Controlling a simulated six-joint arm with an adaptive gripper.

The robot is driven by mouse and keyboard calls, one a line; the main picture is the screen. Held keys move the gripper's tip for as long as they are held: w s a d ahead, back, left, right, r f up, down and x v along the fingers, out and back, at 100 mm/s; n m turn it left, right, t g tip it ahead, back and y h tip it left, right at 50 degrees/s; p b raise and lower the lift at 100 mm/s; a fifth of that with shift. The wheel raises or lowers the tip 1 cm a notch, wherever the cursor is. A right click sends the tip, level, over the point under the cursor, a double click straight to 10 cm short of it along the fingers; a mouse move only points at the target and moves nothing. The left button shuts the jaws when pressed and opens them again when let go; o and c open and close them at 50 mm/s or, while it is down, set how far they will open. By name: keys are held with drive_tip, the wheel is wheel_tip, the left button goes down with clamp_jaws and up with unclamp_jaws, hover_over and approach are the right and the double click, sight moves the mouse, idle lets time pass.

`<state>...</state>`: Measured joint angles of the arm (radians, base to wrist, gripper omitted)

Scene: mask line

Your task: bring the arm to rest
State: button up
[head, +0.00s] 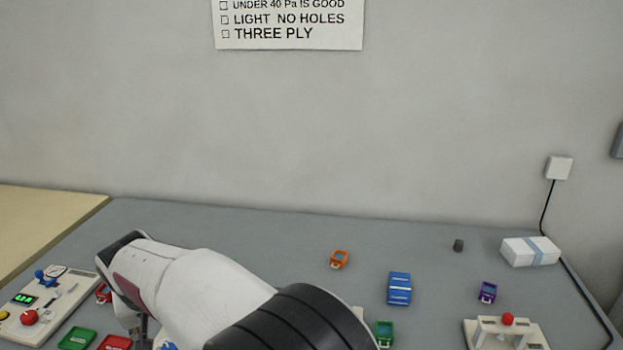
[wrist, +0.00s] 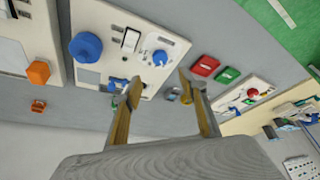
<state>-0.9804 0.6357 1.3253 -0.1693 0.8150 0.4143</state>
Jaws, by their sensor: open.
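My arm crosses the lower left of the head view, with its white and black links over the grey table (head: 260,232). In the wrist view my gripper (wrist: 160,84) shows two yellowish-brown fingers with dark tips, spread wide apart. Nothing is between them. Beyond the fingers is a white panel (wrist: 104,66) with a blue knob and a switch; I cannot tell the distance to it. My gripper is mostly hidden by the arm in the head view.
A control box (head: 40,302) with a red button stands at left, near red and green trays (head: 78,338). An orange piece (head: 340,259), blue block (head: 399,288), purple piece (head: 488,292) and white box (head: 530,251) lie right of my arm. The back-middle table is clear.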

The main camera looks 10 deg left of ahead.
drive_tip(key=s+d+f+n+g+h, duration=0.1)
drive_tip(key=s+d+f, duration=0.25)
drive_tip(key=d, duration=0.25)
drive_tip(key=s+d+r+m, duration=0.15)
drive_tip(key=d+r, duration=0.25)
drive_tip(key=d, duration=0.9)
drive_tip(key=s+d+r, duration=0.2)
drive_tip(key=d+r, duration=0.2)
drive_tip(key=d, duration=0.9)
drive_tip(key=s+d+r+m+t, duration=0.1)
drive_tip(key=s+d+r+m, duration=0.1)
drive_tip(key=s+d, duration=0.2)
drive_tip(key=s+d+r+m+t+h, duration=0.1)
drive_tip(key=s+d+m, duration=0.1)
drive_tip(key=d, duration=0.9)
drive_tip(key=s+d+r+m+t, duration=0.1)
drive_tip(key=s+d+r+m, duration=0.1)
drive_tip(key=s+d, duration=0.3)
drive_tip(key=d+m, duration=0.1)
drive_tip(key=d, duration=0.2)
drive_tip(key=shift+s+r+h, duration=0.3)
drive_tip(key=shift+d, duration=0.1)
